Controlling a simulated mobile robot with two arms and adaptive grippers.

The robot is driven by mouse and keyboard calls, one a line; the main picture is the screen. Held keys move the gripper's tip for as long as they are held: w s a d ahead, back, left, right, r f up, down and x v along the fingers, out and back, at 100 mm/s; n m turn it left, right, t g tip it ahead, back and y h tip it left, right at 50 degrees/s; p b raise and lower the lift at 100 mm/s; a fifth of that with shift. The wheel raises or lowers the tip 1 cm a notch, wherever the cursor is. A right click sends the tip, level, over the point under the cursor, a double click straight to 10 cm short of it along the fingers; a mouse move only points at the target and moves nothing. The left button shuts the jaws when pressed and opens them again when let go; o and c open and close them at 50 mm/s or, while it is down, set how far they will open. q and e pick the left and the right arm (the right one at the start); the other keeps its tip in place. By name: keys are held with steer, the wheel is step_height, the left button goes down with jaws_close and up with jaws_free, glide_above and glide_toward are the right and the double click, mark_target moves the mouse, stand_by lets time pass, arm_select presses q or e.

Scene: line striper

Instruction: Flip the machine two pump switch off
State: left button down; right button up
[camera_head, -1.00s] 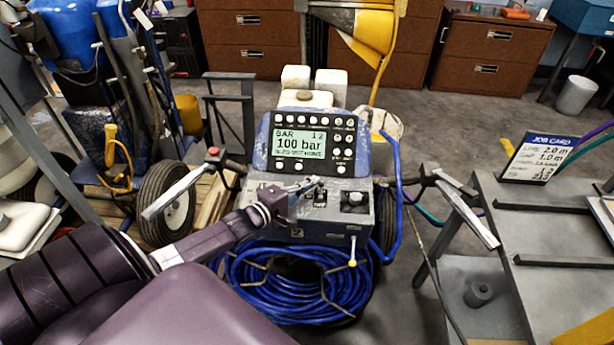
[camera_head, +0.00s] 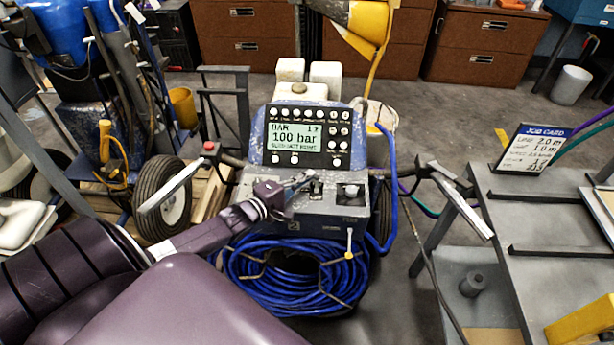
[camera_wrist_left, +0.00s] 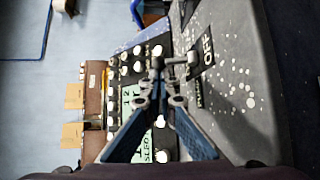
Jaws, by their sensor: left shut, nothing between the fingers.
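Machine two is the striper with a grey control panel (camera_head: 285,203) below a lit display (camera_head: 295,138) reading 100 bar. My left gripper (camera_head: 308,177) reaches in from the left over this panel, shut and empty. A small switch (camera_head: 316,188) stands on the panel by its fingertips. In the left wrist view the shut fingertips (camera_wrist_left: 158,64) are beside a metal toggle lever (camera_wrist_left: 180,61), with an OFF label (camera_wrist_left: 207,50) just past it. I cannot tell whether fingertips and lever touch. My right gripper is in neither current view.
A round knob (camera_head: 351,190) sits right of the switch. Handlebars flank the panel, including a right grip (camera_head: 462,208). A coiled blue hose (camera_head: 290,275) hangs below. A grey table (camera_head: 550,240) with a job card (camera_head: 533,150) stands at right.

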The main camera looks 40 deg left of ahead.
arm_select(q)
steer(key=shift+s+d+r+p, duration=0.1)
steer(key=shift+s+d+p, duration=0.1)
steer(key=shift+p, duration=0.2)
steer(key=shift+s, duration=0.25)
steer(key=shift+s+d, duration=0.25)
steer(key=shift+s+d+f, duration=0.1)
steer(key=shift+s+f, duration=0.05)
steer(key=shift+f, duration=0.1)
steer(key=shift+s+t, duration=0.15)
steer(key=shift+t, duration=0.35)
steer(key=shift+s+d+r+m+b, duration=0.15)
steer(key=shift+d+m+b, duration=0.1)
steer(key=shift+m+b, duration=0.15)
steer(key=shift+s, duration=0.1)
steer(key=s+a, duration=0.1)
steer(key=s, duration=1)
steer(key=shift+s+a+r, duration=0.2)
steer(key=shift+s+r, duration=0.15)
steer(key=shift+r, duration=0.05)
steer(key=shift+d+f, duration=0.1)
